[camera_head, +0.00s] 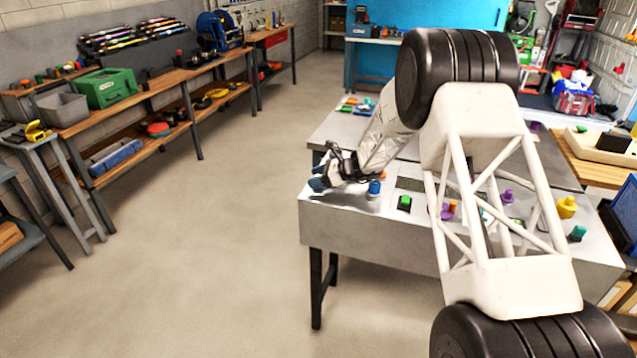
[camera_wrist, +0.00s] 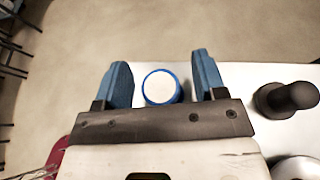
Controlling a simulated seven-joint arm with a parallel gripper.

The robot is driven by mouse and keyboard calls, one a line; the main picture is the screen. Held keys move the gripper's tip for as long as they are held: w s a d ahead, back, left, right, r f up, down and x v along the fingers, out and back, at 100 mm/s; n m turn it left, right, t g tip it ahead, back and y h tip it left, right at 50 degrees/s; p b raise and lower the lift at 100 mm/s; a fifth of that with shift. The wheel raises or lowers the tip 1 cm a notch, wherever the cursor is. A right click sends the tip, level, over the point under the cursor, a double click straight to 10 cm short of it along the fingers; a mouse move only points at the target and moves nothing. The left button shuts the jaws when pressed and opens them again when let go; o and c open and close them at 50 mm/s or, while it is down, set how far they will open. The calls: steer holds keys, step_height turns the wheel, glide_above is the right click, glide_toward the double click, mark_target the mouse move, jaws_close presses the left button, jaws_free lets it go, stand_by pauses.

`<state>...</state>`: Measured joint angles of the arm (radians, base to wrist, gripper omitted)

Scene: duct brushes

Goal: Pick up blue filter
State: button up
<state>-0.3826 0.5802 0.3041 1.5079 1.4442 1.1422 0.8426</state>
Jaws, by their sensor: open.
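In the wrist view, a round piece with a white top and a blue rim (camera_wrist: 160,87), which looks like the blue filter, stands between the two blue fingers of my gripper (camera_wrist: 163,82). The fingers are apart, with a gap on each side of it. In the head view my gripper (camera_head: 320,177) is low over the left end of the grey table. A small blue piece (camera_head: 374,188) stands on the table just right of it; I cannot tell whether it is the same piece.
A black knob-shaped piece (camera_wrist: 288,98) stands to the right in the wrist view. In the head view, a black piece with a green top (camera_head: 404,203) and a yellow piece (camera_head: 566,207) stand on the grey table (camera_head: 330,225). My arm hides part of the tabletop.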

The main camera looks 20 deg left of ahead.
steer(key=shift+s+a+f, duration=0.1)
steer(key=shift+a+f, duration=0.15)
steer(key=shift+a, duration=0.35)
steer(key=shift+c, duration=0.3)
steer(key=c, duration=0.9)
